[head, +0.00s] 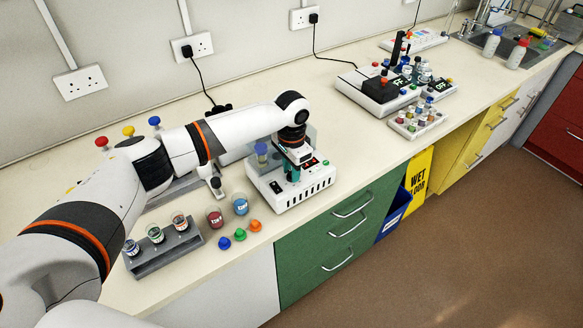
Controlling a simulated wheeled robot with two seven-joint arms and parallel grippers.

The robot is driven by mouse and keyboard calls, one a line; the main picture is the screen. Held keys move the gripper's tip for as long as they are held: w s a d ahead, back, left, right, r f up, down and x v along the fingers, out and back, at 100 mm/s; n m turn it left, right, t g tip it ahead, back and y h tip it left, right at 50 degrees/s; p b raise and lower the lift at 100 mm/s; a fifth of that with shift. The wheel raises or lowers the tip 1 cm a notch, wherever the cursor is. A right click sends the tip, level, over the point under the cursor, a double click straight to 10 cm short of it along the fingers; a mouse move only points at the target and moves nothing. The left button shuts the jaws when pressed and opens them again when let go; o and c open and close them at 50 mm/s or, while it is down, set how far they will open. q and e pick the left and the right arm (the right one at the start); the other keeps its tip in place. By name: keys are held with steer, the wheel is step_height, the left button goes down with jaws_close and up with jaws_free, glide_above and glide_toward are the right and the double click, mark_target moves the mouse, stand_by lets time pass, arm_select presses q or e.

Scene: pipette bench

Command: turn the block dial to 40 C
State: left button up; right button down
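A white bench unit (308,196) with a row of dark slots along its front stands on the counter near the middle. I take it for the block heater; a vial with a blue cap (262,150) stands at its back left. My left gripper (292,177) points down over the top of this unit, close to its surface. Its fingers are small here, and I cannot tell whether they are open or shut on anything. The block dial and its setting cannot be made out; the gripper covers part of the unit's top. My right gripper is out of view.
A grey rack (165,254) holds cups at the front left, near red and blue cups (240,205) and loose caps (255,226). More units with dark displays (375,103) and a vial tray (418,129) stand farther right. The counter between is clear.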

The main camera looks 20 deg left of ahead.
arm_select(q)
steer(key=c, duration=0.5)
steer(key=shift+c, duration=0.2)
steer(key=m+p, duration=0.2)
steer(key=m, duration=0.1)
steer(key=shift+r, duration=0.1)
steer(key=m, duration=0.3)
steer(key=shift+p, duration=0.4)
steer(key=m, duration=0.2)
steer(key=shift+m, duration=0.4)
steer(key=m, duration=0.5)
steer(key=shift+m+p, duration=0.3)
steer(key=shift+p, duration=0.1)
steer(key=m, duration=0.5)
steer(key=shift+m, duration=0.3)
